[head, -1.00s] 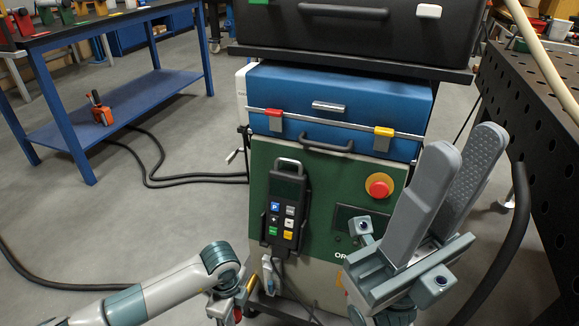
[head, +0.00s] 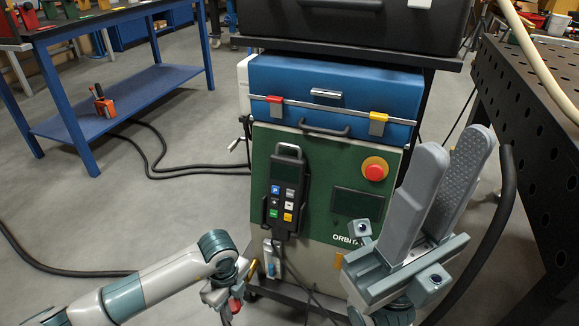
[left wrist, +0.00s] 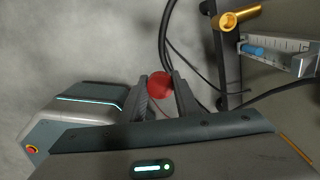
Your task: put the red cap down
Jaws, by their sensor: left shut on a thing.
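The red cap (left wrist: 160,84) is a small round piece between the fingertips of my left gripper (left wrist: 160,98) in the left wrist view. In the head view the red cap (head: 235,305) shows at my left gripper (head: 238,292), low in front of the green cart. The gripper is shut on it, and the cap is held in the air above the floor. A brass tube end (left wrist: 240,18) is up and right of the cap, apart from it; the brass part (head: 253,268) also shows in the head view. My right gripper (head: 455,148) is open and empty, pointing up at the right.
The green cart panel (head: 325,205) carries a handset (head: 285,190), a red stop button (head: 374,170) and a blue case (head: 335,95). A blue-and-white gauge (left wrist: 270,50) sits beside the brass tube. Dark cables run nearby. A perforated table (head: 530,130) stands right; open floor lies left.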

